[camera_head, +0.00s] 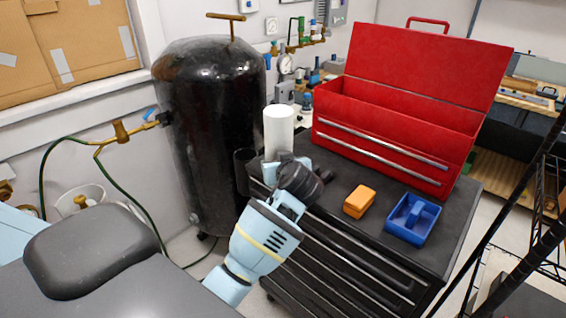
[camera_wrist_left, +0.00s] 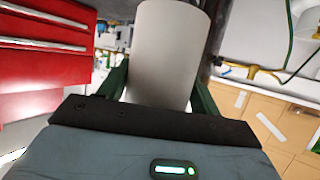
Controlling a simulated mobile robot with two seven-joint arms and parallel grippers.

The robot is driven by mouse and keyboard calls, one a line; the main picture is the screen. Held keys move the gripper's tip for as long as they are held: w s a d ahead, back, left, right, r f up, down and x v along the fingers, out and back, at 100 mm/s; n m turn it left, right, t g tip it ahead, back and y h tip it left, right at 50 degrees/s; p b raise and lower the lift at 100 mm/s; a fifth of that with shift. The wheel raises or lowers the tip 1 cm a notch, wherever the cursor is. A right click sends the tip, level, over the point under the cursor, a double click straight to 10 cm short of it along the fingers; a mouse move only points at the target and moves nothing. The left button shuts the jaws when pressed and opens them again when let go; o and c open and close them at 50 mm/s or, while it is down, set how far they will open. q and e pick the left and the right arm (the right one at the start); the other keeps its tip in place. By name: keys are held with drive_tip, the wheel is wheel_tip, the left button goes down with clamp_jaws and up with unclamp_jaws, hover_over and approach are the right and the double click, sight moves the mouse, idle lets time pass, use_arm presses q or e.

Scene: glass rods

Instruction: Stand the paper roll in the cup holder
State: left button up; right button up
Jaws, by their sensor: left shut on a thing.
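The white paper roll (camera_head: 278,130) is upright in the head view, above the left end of the black cart top. My left gripper (camera_head: 280,163) is shut on its lower part. In the left wrist view the roll (camera_wrist_left: 168,50) stands between my two dark green fingers, and its bottom end is hidden. The cup holder (camera_head: 242,172) appears as a black cylinder at the cart's left edge, just left of my gripper. Its inside is too dark to see. The roll is to the right of it and higher in the picture. My right gripper is not in view.
An open red toolbox (camera_head: 385,140) stands at the back of the black cart (camera_head: 445,225). An orange block (camera_head: 359,201) and a blue tray (camera_head: 412,219) lie in front of it. A black tank (camera_head: 205,120) stands close behind the cup holder.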

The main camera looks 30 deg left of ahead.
use_arm(q)
drive_tip(key=s+d+m+t+h, duration=0.2)
drive_tip(key=s+d+m+h, duration=0.2)
drive_tip(key=d, duration=0.4)
drive_tip(key=s+d+m+t+h, duration=0.2)
drive_tip(key=s+d+m+h, duration=0.3)
drive_tip(key=d, duration=0.4)
drive_tip(key=shift+r+m+t+h, duration=0.2)
drive_tip(key=shift+m+t+h, duration=0.2)
drive_tip(key=shift+h, duration=0.2)
